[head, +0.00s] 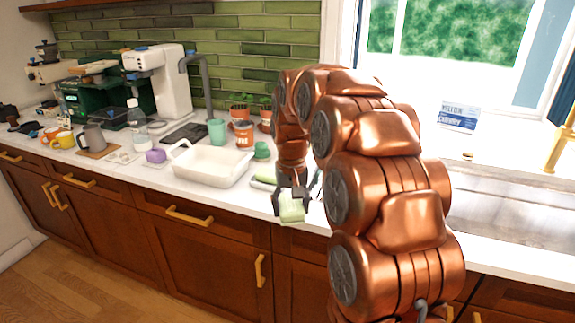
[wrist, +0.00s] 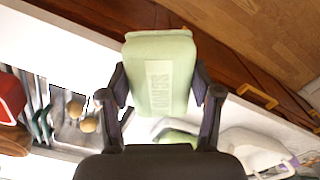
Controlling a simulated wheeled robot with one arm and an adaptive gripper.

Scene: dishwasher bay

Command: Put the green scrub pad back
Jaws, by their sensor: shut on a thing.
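The pale green scrub pad (head: 291,211) is in my gripper (head: 290,202), over the counter's front edge. In the wrist view the scrub pad (wrist: 160,75) is a thick block with a lettered label, pinched between the two fingers of my gripper (wrist: 160,92). Another pale green item (head: 265,180) lies on the counter just left of my gripper. It also shows partly behind the pad in the wrist view (wrist: 178,137); I cannot tell what it is.
A white basin (head: 207,168) stands left of my gripper. A green cup (head: 261,151) and orange pots (head: 244,133) are behind. The sink (head: 510,195) is at the right. In the wrist view, wooden-ended utensils (wrist: 82,115) are at the left.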

